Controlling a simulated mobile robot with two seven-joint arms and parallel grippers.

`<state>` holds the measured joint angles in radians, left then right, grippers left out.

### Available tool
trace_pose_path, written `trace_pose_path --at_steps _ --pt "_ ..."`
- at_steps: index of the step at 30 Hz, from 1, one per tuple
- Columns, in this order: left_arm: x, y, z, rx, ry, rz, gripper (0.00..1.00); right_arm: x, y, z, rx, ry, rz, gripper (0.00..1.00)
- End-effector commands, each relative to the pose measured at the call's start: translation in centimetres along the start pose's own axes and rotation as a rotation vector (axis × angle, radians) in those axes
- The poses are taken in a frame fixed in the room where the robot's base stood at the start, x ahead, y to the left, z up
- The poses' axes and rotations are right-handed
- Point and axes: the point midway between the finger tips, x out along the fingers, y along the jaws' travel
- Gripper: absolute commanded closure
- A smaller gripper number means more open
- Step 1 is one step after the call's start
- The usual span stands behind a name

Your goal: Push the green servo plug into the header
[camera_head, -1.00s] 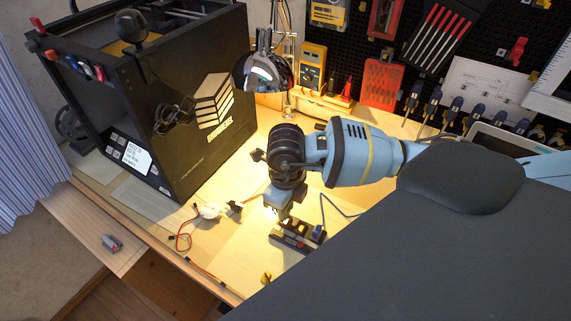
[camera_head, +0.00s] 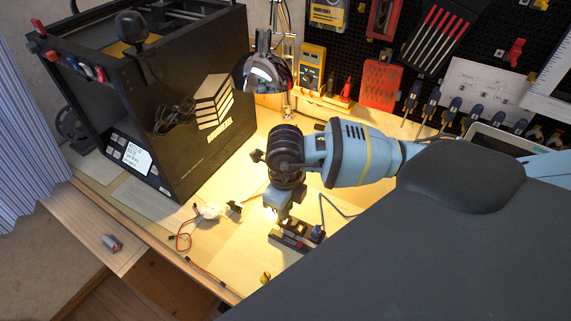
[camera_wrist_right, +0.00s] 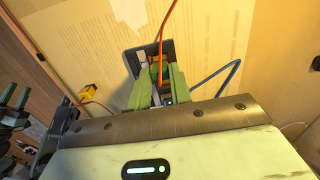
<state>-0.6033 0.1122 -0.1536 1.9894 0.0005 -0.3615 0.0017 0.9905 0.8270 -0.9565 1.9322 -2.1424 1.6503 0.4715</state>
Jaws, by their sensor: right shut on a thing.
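My right gripper (camera_head: 274,212) points down at the left end of the dark board with the header (camera_head: 290,240) on the workbench. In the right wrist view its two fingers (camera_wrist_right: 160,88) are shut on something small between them. An orange-red wire (camera_wrist_right: 162,40) runs up from between the fingers. A dark rectangular frame (camera_wrist_right: 132,56) shows just beyond the fingertips.
A blue cable (camera_head: 322,212) leads from the board's right end. A white servo (camera_head: 208,211) with an orange-brown lead lies to the left. A black printer-like box (camera_head: 190,150) and a chrome lamp (camera_head: 264,72) stand behind. Wood between servo and board is clear.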

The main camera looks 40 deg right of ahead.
Motion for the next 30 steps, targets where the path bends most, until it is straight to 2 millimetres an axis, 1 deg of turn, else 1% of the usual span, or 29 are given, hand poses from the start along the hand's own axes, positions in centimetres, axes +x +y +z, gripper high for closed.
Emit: trace_pose_path --at_steps 14,30 --pt "-0.1 0.0 -0.3 0.000 0.005 0.000 0.64 0.0 0.0 0.0 0.000 0.000 0.000 1.00" --pt "0.1 0.0 0.5 -0.002 -0.008 0.001 0.64 1.0 0.0 0.0 0.000 0.001 0.001 1.00"
